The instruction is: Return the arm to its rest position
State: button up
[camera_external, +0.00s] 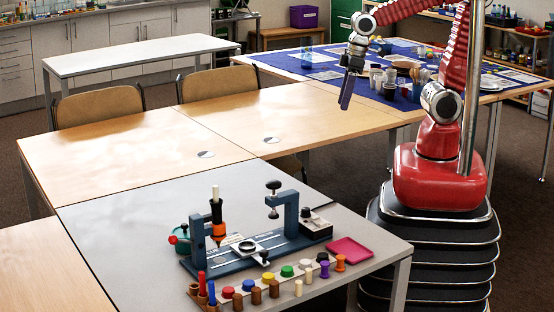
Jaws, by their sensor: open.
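My gripper (346,96) hangs pointing down at the end of my raised red and silver arm (470,50). It shows in front of the left part of the blue cloth (275,63) on the back table. It is open, and I see nothing held in it. Its fingers overlap from this side, so the gap between them is hard to see. Its height above the tabletop cannot be told exactly. My red base (440,178) stands to the right of the tables.
Cups and pots (385,80) stand on the cloth just right of my gripper. A grey table (120,235) in front holds a blue fixture (255,250), several coloured pegs (248,286) and a pink tray (349,248). The wooden tables (310,112) in the middle are mostly clear. Two chairs (100,104) stand behind.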

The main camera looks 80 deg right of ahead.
jog(key=s+d+r+m+t, duration=0.2)
jog(key=s+d+r+t, duration=0.1)
jog(key=d, duration=0.4)
jog(key=shift+s+d+r+h, duration=0.4)
jog(key=shift+s+r, duration=0.5)
jog(key=shift+r, duration=0.25)
